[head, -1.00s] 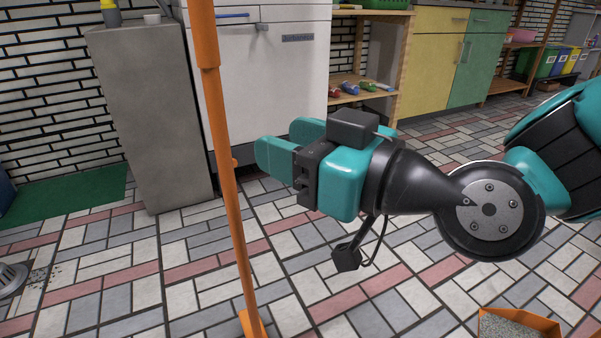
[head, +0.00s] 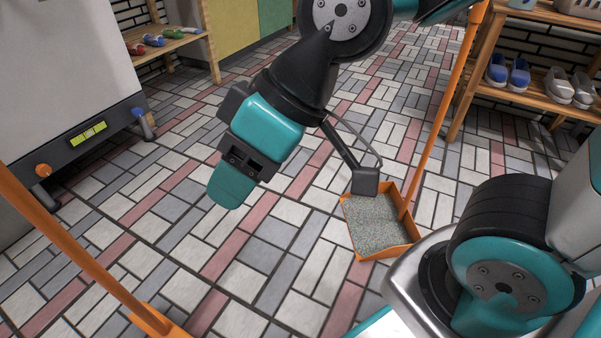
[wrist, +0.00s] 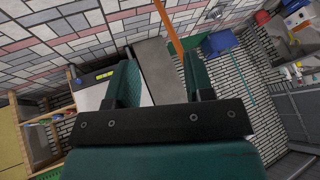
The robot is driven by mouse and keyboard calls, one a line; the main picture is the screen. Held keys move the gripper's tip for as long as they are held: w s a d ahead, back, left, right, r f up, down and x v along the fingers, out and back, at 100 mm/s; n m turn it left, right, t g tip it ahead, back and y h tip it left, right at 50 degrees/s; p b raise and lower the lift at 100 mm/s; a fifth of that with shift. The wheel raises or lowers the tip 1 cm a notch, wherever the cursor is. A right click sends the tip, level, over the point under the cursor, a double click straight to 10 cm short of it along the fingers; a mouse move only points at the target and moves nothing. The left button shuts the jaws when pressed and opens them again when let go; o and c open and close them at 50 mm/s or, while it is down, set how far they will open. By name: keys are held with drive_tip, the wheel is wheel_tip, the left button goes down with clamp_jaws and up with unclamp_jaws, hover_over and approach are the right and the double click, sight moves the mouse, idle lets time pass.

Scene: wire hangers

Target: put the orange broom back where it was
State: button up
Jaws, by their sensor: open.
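The orange broom (head: 78,254) stands at the lower left of the head view, its shaft leaning up out of the left edge and its foot on the tiles. My gripper (head: 226,192) is to the right of the shaft, apart from it, pointing down and left over the floor. In the wrist view my gripper (wrist: 160,85) is open and empty. An orange shaft, likely the broom (wrist: 168,30), shows beyond the fingers at the top of that view. The broom's upper end is out of the head view.
An orange dustpan (head: 382,252) full of grey grit, with a long orange handle (head: 447,115), stands close to my arm. A white appliance (head: 60,60) is at left. A wooden shoe rack (head: 480,110) is at right. The tiles between broom and dustpan are clear.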

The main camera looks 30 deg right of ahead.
drive_tip(key=s+d+m+g+h, duration=0.2)
drive_tip(key=s+d, duration=0.1)
drive_tip(key=d, duration=0.2)
drive_tip(key=shift+s+d+f+h, duration=0.15)
drive_tip(key=shift+d+f+h, duration=0.15)
drive_tip(key=shift+f+h, duration=0.15)
